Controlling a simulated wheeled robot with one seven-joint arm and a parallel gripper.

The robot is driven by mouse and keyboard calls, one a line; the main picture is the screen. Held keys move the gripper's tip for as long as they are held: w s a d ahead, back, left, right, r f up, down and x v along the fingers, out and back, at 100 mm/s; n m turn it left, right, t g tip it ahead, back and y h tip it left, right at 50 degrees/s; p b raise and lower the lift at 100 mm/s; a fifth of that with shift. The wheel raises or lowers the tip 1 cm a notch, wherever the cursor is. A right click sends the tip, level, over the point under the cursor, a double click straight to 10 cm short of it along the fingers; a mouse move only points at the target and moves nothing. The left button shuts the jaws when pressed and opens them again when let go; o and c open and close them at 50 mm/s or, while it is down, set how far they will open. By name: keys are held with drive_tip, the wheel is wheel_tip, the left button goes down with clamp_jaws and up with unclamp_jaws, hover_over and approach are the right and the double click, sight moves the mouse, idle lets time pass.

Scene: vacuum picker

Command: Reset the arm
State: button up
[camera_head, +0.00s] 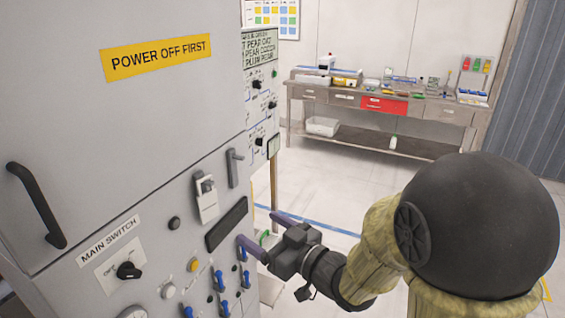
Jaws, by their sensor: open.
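My arm reaches in from the lower right, with its large dark round joint in front. My gripper (257,231) is at the lower middle, in front of the grey cabinet (130,120). Its two purple fingers are spread apart and point left toward the cabinet's panel. No object shows between them. One finger is close to the blue switches (220,280); I cannot tell whether it touches the panel.
A workbench (385,100) with a red drawer (384,105) stands at the back. Floor between is clear.

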drive_tip(key=w+d+f+m+h, duration=0.1)
drive_tip(key=d+f+m+h, duration=0.2)
drive_tip(key=d+f+h, duration=0.3)
drive_tip(key=w+d+f+m+h, duration=0.25)
drive_tip(key=d+h, duration=0.25)
drive_tip(key=d, duration=0.3)
drive_tip(key=s+d+f+m+g+h, duration=0.1)
drive_tip(key=s+d+f+m+g, duration=0.1)
drive_tip(key=s, duration=0.5)
drive_tip(key=s+d+f+m+g+h, duration=0.2)
drive_tip(key=s+d+f+m+g, duration=0.1)
drive_tip(key=s+d+f+g, duration=0.1)
drive_tip(key=s+d+g, duration=0.1)
drive_tip(key=s+g, duration=0.1)
drive_tip(key=shift+s+d, duration=0.25)
drive_tip(key=shift+s, duration=0.1)
drive_tip(key=shift+c, duration=0.4)
